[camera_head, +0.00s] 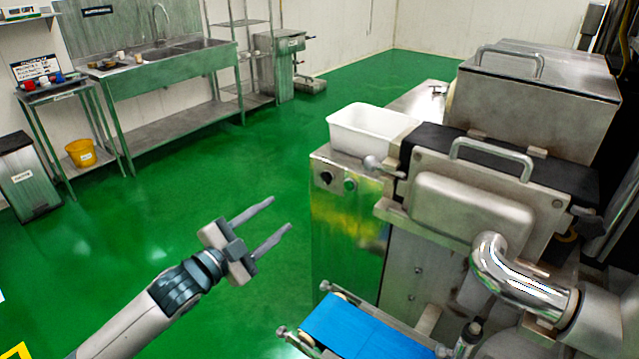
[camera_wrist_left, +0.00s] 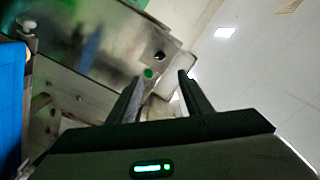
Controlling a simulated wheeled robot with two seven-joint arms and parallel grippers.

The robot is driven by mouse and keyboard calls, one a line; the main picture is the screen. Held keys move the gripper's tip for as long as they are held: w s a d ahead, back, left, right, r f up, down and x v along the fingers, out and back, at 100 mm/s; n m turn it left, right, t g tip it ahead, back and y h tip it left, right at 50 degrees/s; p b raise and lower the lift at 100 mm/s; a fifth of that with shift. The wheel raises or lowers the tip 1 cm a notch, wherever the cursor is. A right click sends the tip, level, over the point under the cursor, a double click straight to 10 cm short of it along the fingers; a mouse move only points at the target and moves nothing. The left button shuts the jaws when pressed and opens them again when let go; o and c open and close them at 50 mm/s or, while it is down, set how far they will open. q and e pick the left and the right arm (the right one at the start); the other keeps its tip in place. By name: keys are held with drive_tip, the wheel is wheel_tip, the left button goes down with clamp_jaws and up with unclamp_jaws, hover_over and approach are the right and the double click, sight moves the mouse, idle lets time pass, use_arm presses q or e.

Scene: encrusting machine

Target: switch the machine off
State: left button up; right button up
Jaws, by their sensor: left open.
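The machine (camera_head: 385,270) is a steel unit on the right of the head view. On its front panel are a black knob (camera_head: 326,178) and a green button (camera_head: 350,184). In the left wrist view the black knob (camera_wrist_left: 159,55) and the green button (camera_wrist_left: 148,73) show beyond the fingertips. My left gripper (camera_head: 282,213) is open and empty, left of the panel and apart from it. In the left wrist view its two fingers (camera_wrist_left: 160,82) point toward the panel. My right gripper is not in view.
A white bin (camera_head: 372,128) sits on the machine above the panel. A blue conveyor belt (camera_head: 358,331) is below at the front. A steel pipe (camera_head: 520,275) is at the right. Green floor (camera_head: 190,210) lies clear to the left, with a sink table (camera_head: 165,68) at the back.

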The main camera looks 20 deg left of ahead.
use_arm(q)
drive_tip(key=shift+w, duration=0.1)
drive_tip(key=p, duration=0.5)
approach(324, 180)
drive_tip(key=x, duration=0.7)
drive_tip(key=shift+a, duration=0.1)
drive_tip(key=shift+w+d, duration=0.25)
drive_tip(key=shift+w, duration=0.4)
drive_tip(key=shift+f, duration=0.1)
drive_tip(key=c, duration=1.1)
